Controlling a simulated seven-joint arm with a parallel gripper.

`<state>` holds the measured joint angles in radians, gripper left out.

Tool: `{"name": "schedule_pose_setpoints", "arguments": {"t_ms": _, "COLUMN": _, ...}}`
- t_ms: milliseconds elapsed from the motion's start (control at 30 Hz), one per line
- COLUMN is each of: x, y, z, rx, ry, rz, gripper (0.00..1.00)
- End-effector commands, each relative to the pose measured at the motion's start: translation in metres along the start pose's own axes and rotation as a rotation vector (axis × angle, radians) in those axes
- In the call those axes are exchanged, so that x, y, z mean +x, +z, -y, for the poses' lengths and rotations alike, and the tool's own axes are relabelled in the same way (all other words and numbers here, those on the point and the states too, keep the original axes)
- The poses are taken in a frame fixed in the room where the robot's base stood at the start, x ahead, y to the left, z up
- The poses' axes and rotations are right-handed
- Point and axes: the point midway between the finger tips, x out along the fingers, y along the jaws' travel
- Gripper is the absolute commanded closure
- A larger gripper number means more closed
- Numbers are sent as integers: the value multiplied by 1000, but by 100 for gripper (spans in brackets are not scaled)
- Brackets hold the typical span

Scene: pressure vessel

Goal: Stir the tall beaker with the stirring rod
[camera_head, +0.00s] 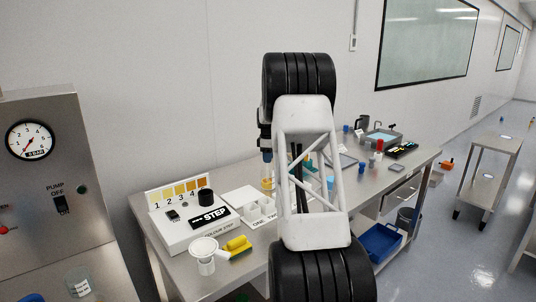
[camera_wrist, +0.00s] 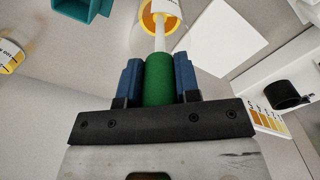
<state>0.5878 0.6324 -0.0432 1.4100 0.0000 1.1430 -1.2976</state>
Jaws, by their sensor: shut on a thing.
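In the wrist view my gripper (camera_wrist: 160,78) has its blue fingers shut on the green handle of the stirring rod (camera_wrist: 160,85). The rod's white shaft (camera_wrist: 159,38) runs from the handle to a clear glass beaker (camera_wrist: 144,43) with yellow-orange liquid at the top of the picture. The shaft overlaps the beaker's opening and the liquid; its tip is hard to make out. In the head view a glass beaker with yellow liquid (camera_head: 267,183) stands on the bench below my wrist. My own arm hides the rod and most of the gripper there.
A second glass vessel (camera_wrist: 12,52) with a yellow band and a teal object (camera_wrist: 84,9) lie at the left in the wrist view.

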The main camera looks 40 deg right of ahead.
Motion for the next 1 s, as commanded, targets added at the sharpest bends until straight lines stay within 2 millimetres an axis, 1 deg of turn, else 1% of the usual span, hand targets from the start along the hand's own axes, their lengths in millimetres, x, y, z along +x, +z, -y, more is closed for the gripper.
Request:
{"name": "schedule_pose_setpoints", "arguments": {"t_ms": 200, "x": 11, "y": 0, "z": 0, "rx": 0, "ry": 1, "rz": 0, "gripper": 92}}
{"name": "schedule_pose_setpoints", "arguments": {"t_ms": 400, "x": 16, "y": 0, "z": 0, "rx": 0, "ry": 1, "rz": 0, "gripper": 92}}
{"name": "schedule_pose_setpoints", "arguments": {"t_ms": 1000, "x": 18, "y": 0, "z": 0, "rx": 0, "ry": 1, "rz": 0, "gripper": 92}}
